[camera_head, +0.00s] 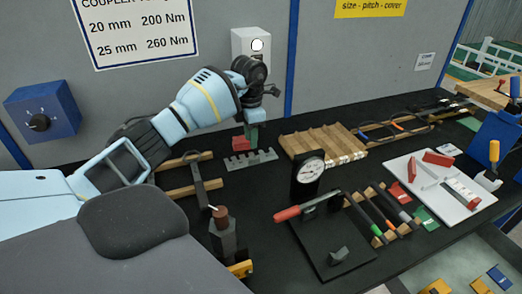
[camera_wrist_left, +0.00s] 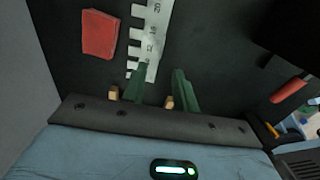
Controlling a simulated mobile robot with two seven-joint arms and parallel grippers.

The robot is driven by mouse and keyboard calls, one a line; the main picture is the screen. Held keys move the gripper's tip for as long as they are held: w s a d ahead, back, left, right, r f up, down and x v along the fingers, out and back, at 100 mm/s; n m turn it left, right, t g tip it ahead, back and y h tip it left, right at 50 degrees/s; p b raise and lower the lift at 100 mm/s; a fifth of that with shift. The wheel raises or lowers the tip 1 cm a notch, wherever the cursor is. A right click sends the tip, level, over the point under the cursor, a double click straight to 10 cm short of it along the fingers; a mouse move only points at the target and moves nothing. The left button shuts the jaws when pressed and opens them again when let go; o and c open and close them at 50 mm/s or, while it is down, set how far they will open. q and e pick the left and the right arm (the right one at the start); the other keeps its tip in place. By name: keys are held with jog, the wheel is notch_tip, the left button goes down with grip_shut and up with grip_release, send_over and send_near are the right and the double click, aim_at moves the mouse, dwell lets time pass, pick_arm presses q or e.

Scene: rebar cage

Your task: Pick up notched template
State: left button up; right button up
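The notched template (camera_head: 252,160) is a grey comb-like strip lying on the black bench in the head view. In the left wrist view the template (camera_wrist_left: 152,35) shows pale, with notches and printed numbers. My left gripper (camera_head: 251,132) points down just above it. The wrist view shows the left gripper's (camera_wrist_left: 160,72) two green fingers apart, with nothing held between them. The left finger overlaps the near end of the template in that view; I cannot tell whether they touch. My right gripper is in neither view.
A red block (camera_head: 241,143) lies beside the template; it also shows in the left wrist view (camera_wrist_left: 100,34). A ridged wooden board (camera_head: 322,142) stands to the right. A dial gauge (camera_head: 308,170) and a red-handled tool (camera_head: 300,207) are nearer. A white tray (camera_head: 440,210) holds small parts.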

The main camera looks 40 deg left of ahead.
pick_arm(q)
jog(key=shift+w+f, duration=0.25)
jog(key=shift+f, duration=0.95)
jog(key=shift+d+f, duration=0.15)
jog(key=shift+f, duration=0.3)
notch_tip(320, 180, down, 4)
jog(key=shift+d+f+p, duration=0.1)
jog(key=shift+f+p, duration=0.05)
jog(key=shift+p, duration=0.2)
grip_shut()
